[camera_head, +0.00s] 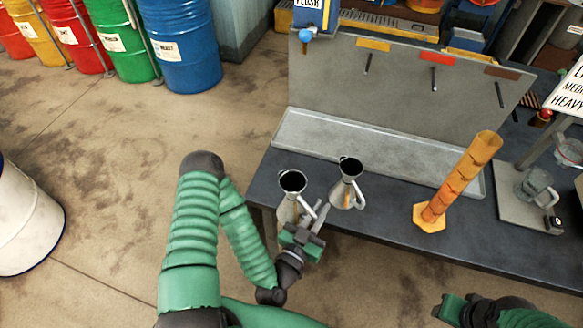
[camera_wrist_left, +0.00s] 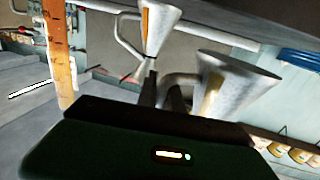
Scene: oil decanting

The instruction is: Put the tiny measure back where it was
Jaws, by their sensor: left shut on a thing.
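A grey metal measure (camera_head: 289,205), cone-shaped with a dark open mouth, is upright at the left front of the dark bench (camera_head: 390,225). My left gripper (camera_head: 312,214) is shut on its handle side, and the fingers hide part of it. In the left wrist view this measure (camera_wrist_left: 232,85) is close beside my fingers (camera_wrist_left: 162,92). I cannot tell whether its base touches the bench. A second similar measure (camera_head: 342,192) stands just to its right, handle toward the right; it also shows in the left wrist view (camera_wrist_left: 158,28). My right gripper (camera_head: 450,308) is low at the right, its jaws unclear.
A shallow grey tray (camera_head: 330,143) runs along the bench's back, below a panel (camera_head: 385,75) with pegs and yellow, red and brown labels. A tall orange stepped column (camera_head: 460,178) and a grey device (camera_head: 535,190) stand to the right. Bench between measures and column is clear.

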